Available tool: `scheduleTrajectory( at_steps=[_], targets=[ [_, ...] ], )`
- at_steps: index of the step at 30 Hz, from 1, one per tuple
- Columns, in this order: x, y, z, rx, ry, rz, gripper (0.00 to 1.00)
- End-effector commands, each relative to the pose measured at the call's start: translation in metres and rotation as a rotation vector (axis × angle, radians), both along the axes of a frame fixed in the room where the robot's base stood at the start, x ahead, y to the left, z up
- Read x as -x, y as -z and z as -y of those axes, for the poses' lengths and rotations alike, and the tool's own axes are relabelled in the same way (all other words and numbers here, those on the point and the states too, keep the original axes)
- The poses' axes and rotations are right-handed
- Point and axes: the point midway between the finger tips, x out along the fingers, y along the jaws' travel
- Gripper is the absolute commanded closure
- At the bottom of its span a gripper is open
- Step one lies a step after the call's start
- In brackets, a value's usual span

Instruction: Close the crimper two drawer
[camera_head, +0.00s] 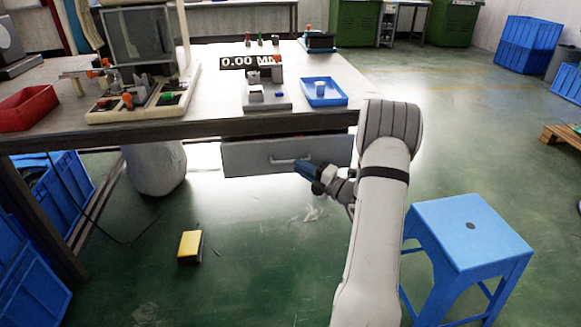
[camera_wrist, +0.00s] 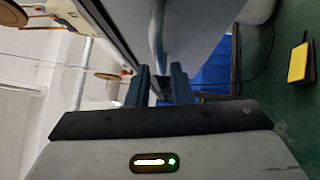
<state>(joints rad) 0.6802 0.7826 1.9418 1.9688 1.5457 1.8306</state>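The grey drawer (camera_head: 240,158) hangs under the workbench top, its front facing me. How far it stands out cannot be told clearly. Its pale bar handle (camera_head: 285,161) is at the middle of the front. My gripper (camera_head: 302,170) is at the right end of the handle, with blue fingers. In the wrist view, my gripper (camera_wrist: 160,82) has its two fingers apart, and the handle (camera_wrist: 157,38) runs down between their tips against the grey drawer front (camera_wrist: 200,25). Whether the fingers touch the handle cannot be told.
A small crimper-like device (camera_head: 266,98) and a blue tray (camera_head: 323,92) stand on the workbench (camera_head: 215,122) above. A blue stool (camera_head: 470,232) is right of my arm. A yellow block (camera_head: 190,246) lies on the floor. Blue crates (camera_head: 40,285) are at left.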

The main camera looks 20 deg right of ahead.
Motion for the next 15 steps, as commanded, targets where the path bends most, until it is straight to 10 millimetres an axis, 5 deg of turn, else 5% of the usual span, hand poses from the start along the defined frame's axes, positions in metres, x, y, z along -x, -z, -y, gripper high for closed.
scheduleTrajectory(
  at_steps=[7, 15],
  targets=[
    [-0.032, -0.003, -0.019, 0.005, -0.003, 0.001, 0.8],
    [-0.042, -0.006, -0.024, 0.004, -0.001, 0.0, 0.8]
  ],
)
